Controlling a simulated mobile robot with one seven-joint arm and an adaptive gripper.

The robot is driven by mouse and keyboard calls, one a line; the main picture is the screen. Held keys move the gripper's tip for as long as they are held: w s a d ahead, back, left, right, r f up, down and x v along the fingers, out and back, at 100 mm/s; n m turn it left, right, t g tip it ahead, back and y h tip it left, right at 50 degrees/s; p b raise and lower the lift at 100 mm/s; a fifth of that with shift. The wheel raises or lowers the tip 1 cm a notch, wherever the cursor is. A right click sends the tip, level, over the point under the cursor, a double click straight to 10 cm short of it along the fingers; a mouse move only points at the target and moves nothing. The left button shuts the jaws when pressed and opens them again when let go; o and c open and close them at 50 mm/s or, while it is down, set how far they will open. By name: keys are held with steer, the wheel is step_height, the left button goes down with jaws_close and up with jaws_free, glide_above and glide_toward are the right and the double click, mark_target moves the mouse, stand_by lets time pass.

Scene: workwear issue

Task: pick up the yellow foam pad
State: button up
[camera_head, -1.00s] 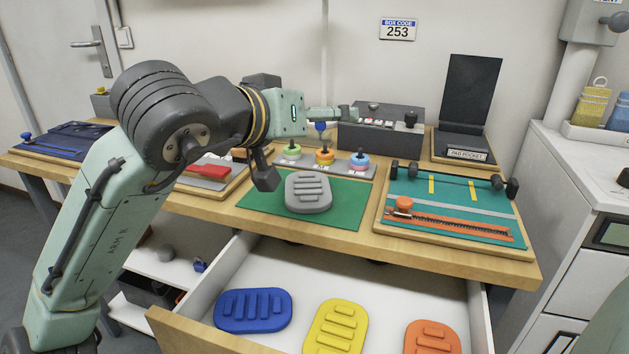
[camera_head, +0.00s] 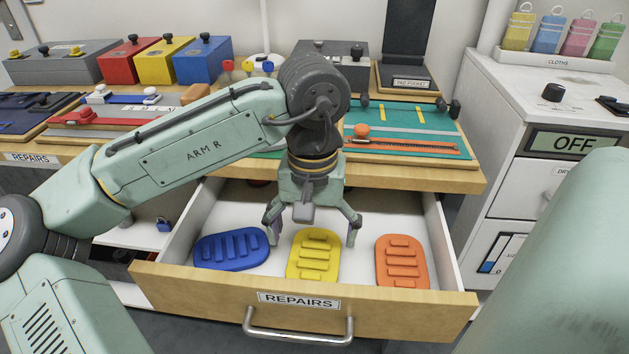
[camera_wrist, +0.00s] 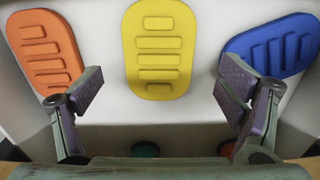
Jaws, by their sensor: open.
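The yellow foam pad (camera_head: 316,257) lies in the open drawer, between the blue pad (camera_head: 232,249) and the orange pad (camera_head: 402,262). It is a rounded oblong with raised bars. My gripper (camera_head: 312,238) hangs over the drawer above the yellow pad's far end, with its fingers spread and nothing between them. In the wrist view the yellow pad (camera_wrist: 157,50) is at the top middle, beyond the open fingertips (camera_wrist: 160,95). The orange pad (camera_wrist: 45,50) is at left and the blue pad (camera_wrist: 275,45) at right there.
The drawer front (camera_head: 300,301), labelled REPAIRS, and its side walls surround the pads. The workbench edge (camera_head: 420,177) is just behind my gripper. A white cabinet (camera_head: 500,120) stands at right. The white drawer floor between the pads is bare.

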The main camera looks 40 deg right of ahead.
mark_target(315, 254)
steer(key=f, duration=0.5)
steer(key=shift+w+d, duration=0.15)
steer(key=shift+d, duration=0.15)
steer(key=shift+c, duration=0.2)
steer(key=c, duration=1.2)
